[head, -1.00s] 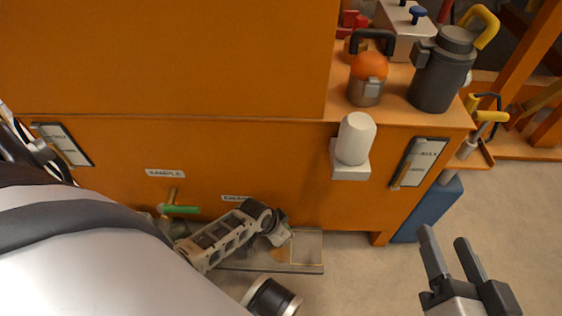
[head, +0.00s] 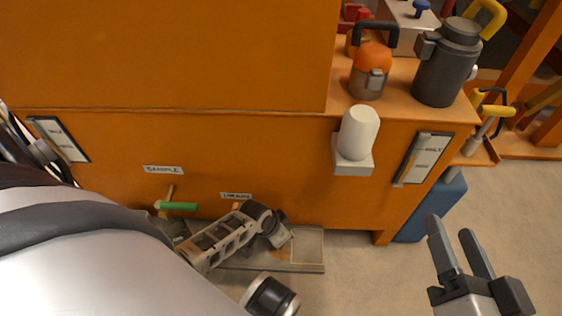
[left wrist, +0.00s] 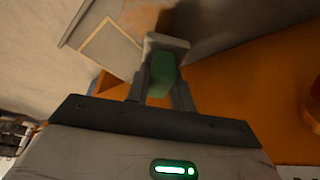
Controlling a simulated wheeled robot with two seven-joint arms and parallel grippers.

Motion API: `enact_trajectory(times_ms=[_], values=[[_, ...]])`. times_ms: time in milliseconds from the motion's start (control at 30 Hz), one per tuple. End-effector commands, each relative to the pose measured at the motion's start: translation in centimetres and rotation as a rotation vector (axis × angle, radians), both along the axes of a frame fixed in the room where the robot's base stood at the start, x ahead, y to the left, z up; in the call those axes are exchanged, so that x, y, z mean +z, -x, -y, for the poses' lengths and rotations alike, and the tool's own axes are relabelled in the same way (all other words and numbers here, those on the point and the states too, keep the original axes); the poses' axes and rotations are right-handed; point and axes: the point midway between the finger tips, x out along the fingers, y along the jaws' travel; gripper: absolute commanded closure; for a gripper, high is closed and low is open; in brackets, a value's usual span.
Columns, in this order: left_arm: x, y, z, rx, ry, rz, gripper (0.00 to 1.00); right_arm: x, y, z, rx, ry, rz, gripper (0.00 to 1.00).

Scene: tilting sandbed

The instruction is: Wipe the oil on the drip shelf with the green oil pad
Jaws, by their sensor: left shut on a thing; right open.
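In the left wrist view my left gripper (left wrist: 158,92) is shut on the green oil pad (left wrist: 162,70), which has a grey block at its far end. The drip shelf (head: 308,267) is a low grey board at the foot of the orange cabinet, with a pale outlined square on it. A brownish patch, which looks like the oil, lies beside that square (left wrist: 140,18). In the head view my left gripper (head: 284,236) is over the shelf and mostly hides the pad; contact cannot be told. My right gripper (head: 460,245) is open and empty above the floor.
The orange cabinet (head: 290,190) stands behind the shelf. A white cylinder on a bracket (head: 358,132) sticks out from its front. A dark canister (head: 447,65) and an orange-topped jar (head: 370,72) stand on its ledge. A green-handled item (head: 177,206) is at left.

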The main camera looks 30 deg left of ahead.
Motion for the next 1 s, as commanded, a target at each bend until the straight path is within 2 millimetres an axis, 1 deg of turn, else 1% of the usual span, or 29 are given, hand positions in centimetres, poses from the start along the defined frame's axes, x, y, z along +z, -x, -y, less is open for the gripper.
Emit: enact_trajectory(times_ms=[633, 1000], values=[[-1.5, 0.1, 0.0, 0.0, 0.0, -0.002, 0.95, -1.1, 0.0, 0.0, 0.0, 0.002, -0.001, 0.44], [-2.7, 0.5, 0.3, -0.004, 0.003, -0.011, 0.95, -2.3, 0.0, 0.0, 0.002, 0.01, -0.007, 0.44]])
